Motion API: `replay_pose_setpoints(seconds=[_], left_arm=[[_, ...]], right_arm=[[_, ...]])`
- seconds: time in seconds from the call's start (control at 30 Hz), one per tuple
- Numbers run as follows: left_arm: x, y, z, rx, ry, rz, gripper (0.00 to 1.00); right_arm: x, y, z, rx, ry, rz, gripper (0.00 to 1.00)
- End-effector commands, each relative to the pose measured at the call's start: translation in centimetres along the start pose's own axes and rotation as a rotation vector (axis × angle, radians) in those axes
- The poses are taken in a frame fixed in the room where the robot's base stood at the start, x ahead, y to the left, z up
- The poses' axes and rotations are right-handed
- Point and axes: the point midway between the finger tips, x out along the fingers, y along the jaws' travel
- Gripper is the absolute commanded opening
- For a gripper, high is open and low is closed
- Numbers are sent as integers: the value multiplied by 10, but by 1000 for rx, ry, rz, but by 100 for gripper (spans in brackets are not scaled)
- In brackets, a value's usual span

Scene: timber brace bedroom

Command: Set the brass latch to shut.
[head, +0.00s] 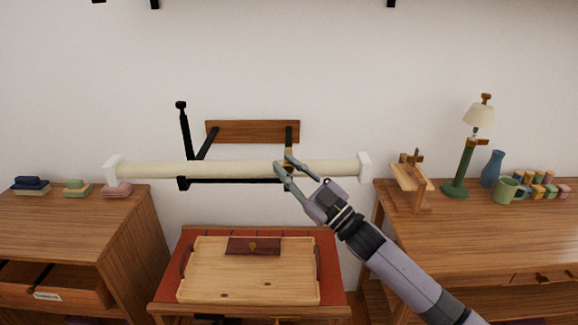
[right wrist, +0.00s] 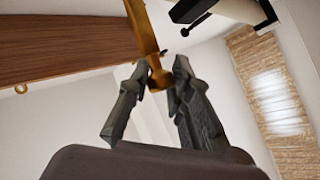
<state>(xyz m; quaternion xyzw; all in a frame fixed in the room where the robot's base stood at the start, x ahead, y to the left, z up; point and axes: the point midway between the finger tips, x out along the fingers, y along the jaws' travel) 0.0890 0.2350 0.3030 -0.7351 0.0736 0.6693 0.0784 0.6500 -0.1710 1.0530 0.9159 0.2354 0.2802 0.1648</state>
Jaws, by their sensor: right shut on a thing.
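The brass latch (right wrist: 147,35) is a long golden bar with a rounded end, seen close up in the right wrist view. My right gripper (right wrist: 161,76) has its two dark fingers on either side of that rounded end, shut on it. In the head view my right gripper (head: 284,164) reaches in from the lower right to the cream roll (head: 220,170) and the black bracket on the wall. The latch is mostly hidden there behind the fingers. I cannot tell its exact setting. My left gripper is not in view.
A wooden wall board (head: 252,131) carries the black bracket arms. Below stands a red-topped stand with a wooden tray (head: 245,278) and a dark red pouch (head: 253,246). A lamp (head: 463,150), blue vase (head: 492,169) and green mug (head: 506,190) stand on the right desk.

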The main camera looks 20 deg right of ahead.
Motion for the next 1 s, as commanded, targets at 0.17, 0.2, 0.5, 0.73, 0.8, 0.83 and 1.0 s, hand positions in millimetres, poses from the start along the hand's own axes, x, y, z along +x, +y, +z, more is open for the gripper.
replay_pose_setpoints(seconds=[0.17, 0.2, 0.5, 0.73, 0.8, 0.83, 1.0], left_arm=[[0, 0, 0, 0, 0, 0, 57], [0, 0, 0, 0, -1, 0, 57], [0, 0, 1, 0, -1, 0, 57], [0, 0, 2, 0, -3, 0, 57], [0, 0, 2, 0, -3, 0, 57], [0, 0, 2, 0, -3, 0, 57], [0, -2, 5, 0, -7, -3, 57]], right_arm=[[-2, -5, 4, 6, -6, -6, 0], [-2, -5, 4, 7, -6, -6, 0], [-2, -6, 4, 7, -6, -6, 25], [-1, -3, 2, 4, -3, -4, 40], [-1, -3, 2, 3, -3, -3, 40], [-1, -3, 2, 3, -3, -3, 40], [-1, -2, 2, 3, -2, -2, 40]])
